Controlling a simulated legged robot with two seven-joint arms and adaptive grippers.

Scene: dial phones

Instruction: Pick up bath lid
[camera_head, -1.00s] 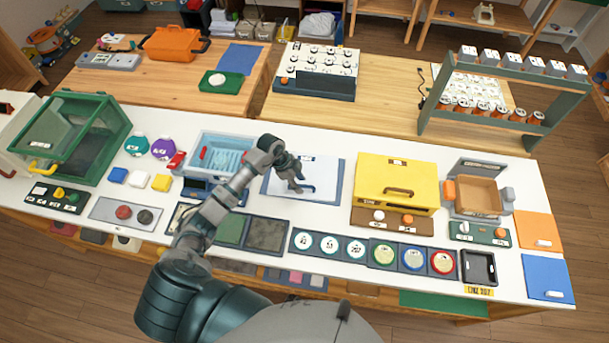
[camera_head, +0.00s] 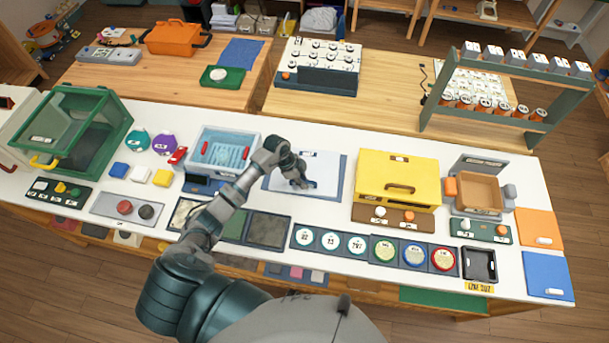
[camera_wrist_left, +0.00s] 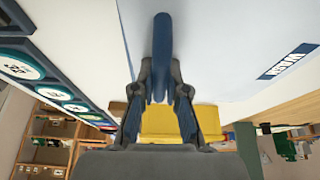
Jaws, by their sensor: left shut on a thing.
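The bath lid (camera_head: 322,168) is a flat white panel lying on a blue-grey mat (camera_head: 342,188) in the middle of the white counter. My left gripper (camera_head: 302,184) is over its front middle part. In the left wrist view, the gripper (camera_wrist_left: 160,92) is shut on the lid's dark blue handle (camera_wrist_left: 162,50), which stands out from the white lid face (camera_wrist_left: 222,45). I cannot tell whether the lid is clear of the mat. The open light-blue bath (camera_head: 226,150) stands to the left. My right gripper is not in view.
A yellow box (camera_head: 398,178) stands close to the right of the lid. Round labelled tiles (camera_head: 330,242) lie along the front edge. A green glass-sided case (camera_head: 80,135) is at the far left. My left forearm crosses in front of the bath.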

